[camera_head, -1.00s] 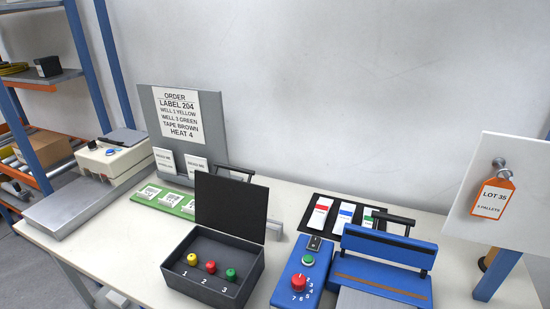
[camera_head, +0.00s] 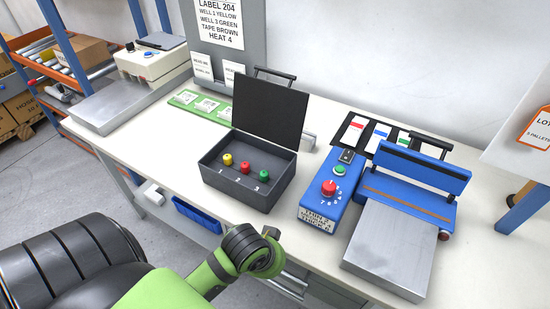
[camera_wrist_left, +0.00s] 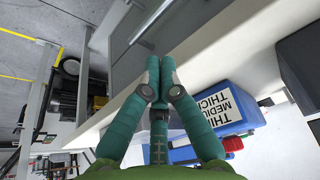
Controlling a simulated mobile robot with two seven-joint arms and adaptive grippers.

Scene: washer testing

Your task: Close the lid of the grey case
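The dark grey case (camera_head: 225,184) stands on the table in the head view. Its lid (camera_head: 268,107) is open, standing up at the back and leaning slightly backward. Inside are a yellow peg (camera_head: 227,159), a red peg (camera_head: 245,167) and a green peg (camera_head: 264,174). My left arm reaches in from the lower left and ends at the table's front edge, in front of and below the case; its fingers cannot be made out there. In the left wrist view the left gripper's fingers (camera_wrist_left: 160,77) are together with nothing between them. My right gripper is not in view.
A blue control box (camera_head: 322,193) with a red knob stands right of the case, beside a blue sealer (camera_head: 405,183) with a metal plate. The green label strip (camera_head: 201,105) and order board (camera_head: 227,58) are behind left. The table front left of the case is clear.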

